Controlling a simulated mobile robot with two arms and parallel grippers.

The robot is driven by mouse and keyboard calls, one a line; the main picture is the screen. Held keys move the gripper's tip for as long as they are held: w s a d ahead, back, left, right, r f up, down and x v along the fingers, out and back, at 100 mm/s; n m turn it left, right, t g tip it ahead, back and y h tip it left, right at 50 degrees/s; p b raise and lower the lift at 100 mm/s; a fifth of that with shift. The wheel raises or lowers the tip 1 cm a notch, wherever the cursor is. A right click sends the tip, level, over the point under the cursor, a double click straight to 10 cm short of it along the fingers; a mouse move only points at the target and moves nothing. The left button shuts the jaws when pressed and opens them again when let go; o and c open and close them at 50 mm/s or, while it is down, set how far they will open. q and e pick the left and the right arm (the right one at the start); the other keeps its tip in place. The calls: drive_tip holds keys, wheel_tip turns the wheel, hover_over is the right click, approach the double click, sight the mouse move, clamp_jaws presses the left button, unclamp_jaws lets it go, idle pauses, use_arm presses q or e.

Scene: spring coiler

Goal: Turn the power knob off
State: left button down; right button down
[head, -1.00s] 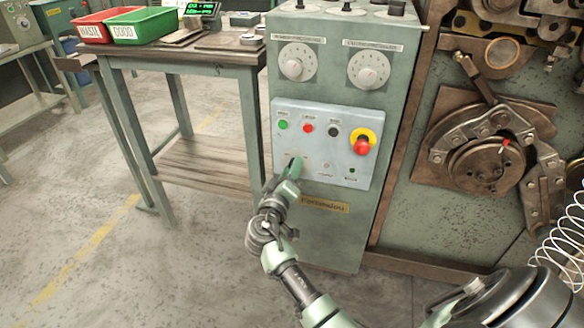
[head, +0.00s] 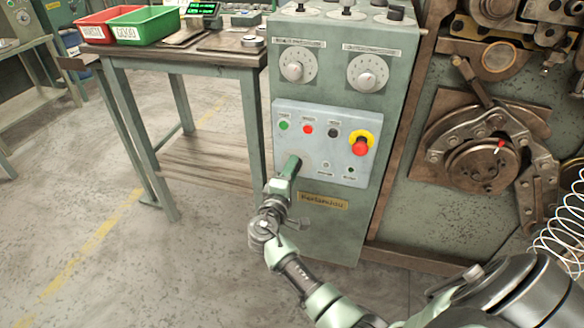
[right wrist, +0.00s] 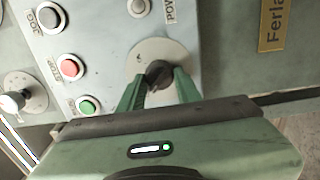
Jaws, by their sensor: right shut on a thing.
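The power knob (right wrist: 158,75) is a small dark knob on a round pale plate (right wrist: 172,52) in the right wrist view. My right gripper (right wrist: 160,82) has its two green fingertips on either side of the knob and is shut on it. In the head view the right gripper (head: 293,163) reaches the lower left of the control panel (head: 310,172) and hides the knob. The knob's pointer and markings cannot be made out. My left gripper is not in view.
The panel carries a green button (head: 283,125), a red button (head: 308,129), a black button (head: 333,132) and a red emergency stop (head: 360,146) on yellow. Two dials sit above. A table (head: 180,62) with bins stands left; coiler machinery (head: 480,165) is on the right.

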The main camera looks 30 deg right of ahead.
drive_tip(key=shift+f, duration=0.1)
idle(0.4)
drive_tip(key=c, duration=1)
unclamp_jaws()
drive_tip(key=shift+a, duration=0.1)
drive_tip(key=v, duration=0.7)
drive_tip(key=shift+s+a+p, duration=0.25)
drive_tip(key=shift+s+p, duration=0.05)
drive_tip(key=shift+p, duration=0.1)
